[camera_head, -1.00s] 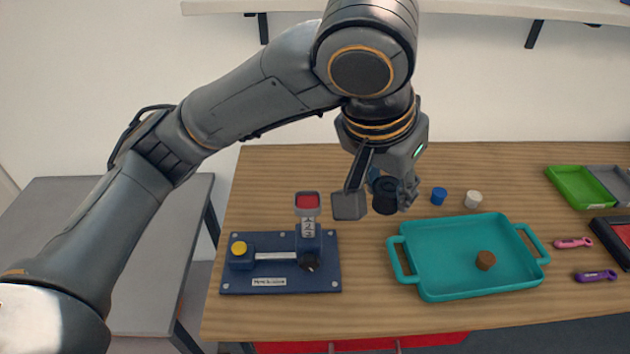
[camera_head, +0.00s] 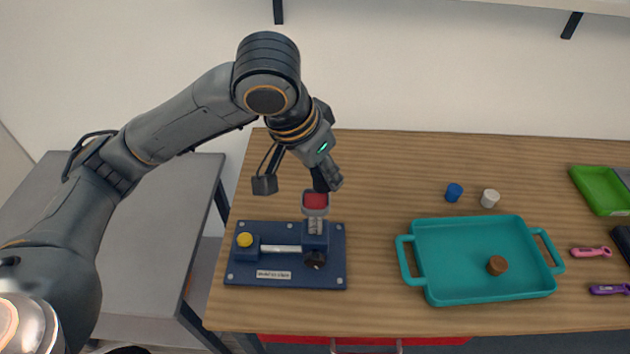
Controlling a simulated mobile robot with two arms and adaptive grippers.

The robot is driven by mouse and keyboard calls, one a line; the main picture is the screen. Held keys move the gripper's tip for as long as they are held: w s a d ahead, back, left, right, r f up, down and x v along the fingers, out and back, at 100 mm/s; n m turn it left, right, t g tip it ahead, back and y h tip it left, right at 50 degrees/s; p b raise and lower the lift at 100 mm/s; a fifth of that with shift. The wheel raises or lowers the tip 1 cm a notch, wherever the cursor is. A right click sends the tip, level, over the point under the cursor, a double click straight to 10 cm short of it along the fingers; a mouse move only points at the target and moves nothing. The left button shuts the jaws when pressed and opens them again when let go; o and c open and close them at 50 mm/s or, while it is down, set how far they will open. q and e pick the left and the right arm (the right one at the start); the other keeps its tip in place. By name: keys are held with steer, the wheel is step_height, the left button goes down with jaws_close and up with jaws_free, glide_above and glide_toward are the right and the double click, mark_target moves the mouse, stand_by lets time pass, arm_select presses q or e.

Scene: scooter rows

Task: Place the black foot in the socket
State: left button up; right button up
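I cannot make out the socket's opening. My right gripper is not in view.
A teal tray (camera_head: 450,290) holds a brown cylinder (camera_head: 497,265). A blue cylinder (camera_head: 454,192) and a white one (camera_head: 490,198) stand behind it. A green tray (camera_head: 603,192) and pink (camera_head: 591,252) and purple (camera_head: 609,289) tools are at right. The table behind the teal tray's left is clear.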

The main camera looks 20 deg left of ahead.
mark_target(314, 185)
arm_select(q)
steer(key=shift+w+a+f, duration=0.1)
steer(key=shift+a+f, duration=0.3)
steer(key=shift+f, duration=0.15)
steer(key=f, duration=0.1)
steer(key=f+p, duration=0.1)
steer(key=f, duration=0.1)
steer(key=shift+a, duration=0.35)
steer(key=shift+f, duration=0.35)
steer(key=shift+f, duration=0.15)
steer(key=o, duration=1.1)
steer(key=shift+r, duration=0.45)
steer(key=v, duration=1.1)
steer(key=shift+s+r, duration=0.15)
steer(key=shift+s, duration=0.05)
